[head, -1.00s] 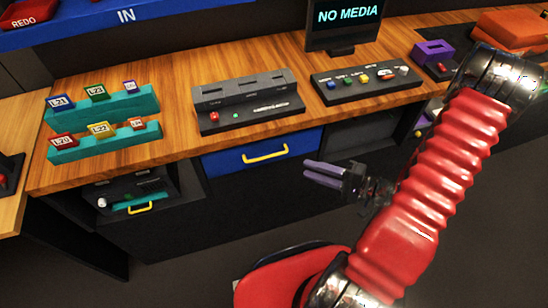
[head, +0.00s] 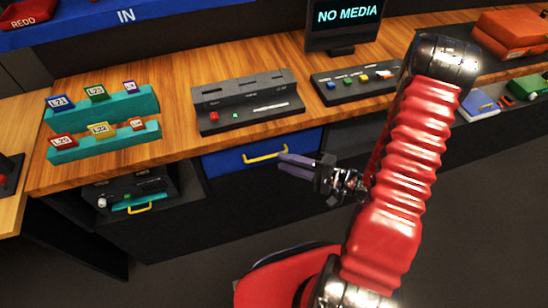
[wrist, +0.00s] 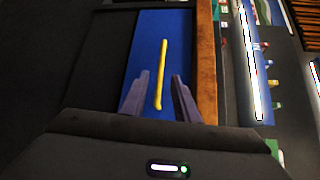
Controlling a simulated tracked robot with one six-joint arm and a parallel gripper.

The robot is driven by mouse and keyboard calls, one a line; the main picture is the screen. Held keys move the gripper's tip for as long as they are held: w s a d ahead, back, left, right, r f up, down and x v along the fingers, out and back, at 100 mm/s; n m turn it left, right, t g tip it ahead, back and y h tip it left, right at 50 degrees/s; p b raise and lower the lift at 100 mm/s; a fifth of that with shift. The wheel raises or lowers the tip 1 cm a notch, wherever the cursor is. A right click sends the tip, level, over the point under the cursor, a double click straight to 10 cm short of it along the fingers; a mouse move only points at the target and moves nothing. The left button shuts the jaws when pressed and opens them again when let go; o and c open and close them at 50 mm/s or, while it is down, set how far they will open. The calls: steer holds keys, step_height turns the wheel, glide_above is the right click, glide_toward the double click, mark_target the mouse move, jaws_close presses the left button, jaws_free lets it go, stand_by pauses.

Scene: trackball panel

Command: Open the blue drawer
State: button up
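The blue drawer (head: 228,161) is in the front of the wooden desk, below the grey slotted panel, and looks closed. Its yellow handle (head: 265,154) is a bar across its front. My gripper (head: 283,167) is in front of the drawer's right part, its purple fingers pointing left toward it. In the wrist view the blue drawer (wrist: 150,48) and the yellow handle (wrist: 162,75) lie ahead, and the two fingers of my gripper (wrist: 157,95) are apart with the handle's lower end showing between them. I cannot tell whether they touch it; nothing appears gripped.
The desktop (head: 180,85) above the drawer holds a grey slotted panel (head: 247,108), a button panel (head: 350,85) and teal card racks (head: 103,122). A lower-left compartment (head: 130,193) has another yellow handle.

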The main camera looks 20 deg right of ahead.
mark_target(273, 159)
steer(key=x, duration=0.5)
steer(key=shift+w+a, duration=0.1)
steer(key=shift+w, duration=0.05)
steer(key=shift+c, duration=0.4)
steer(key=c, duration=0.6)
jaws_close()
steer(key=shift+f, duration=0.1)
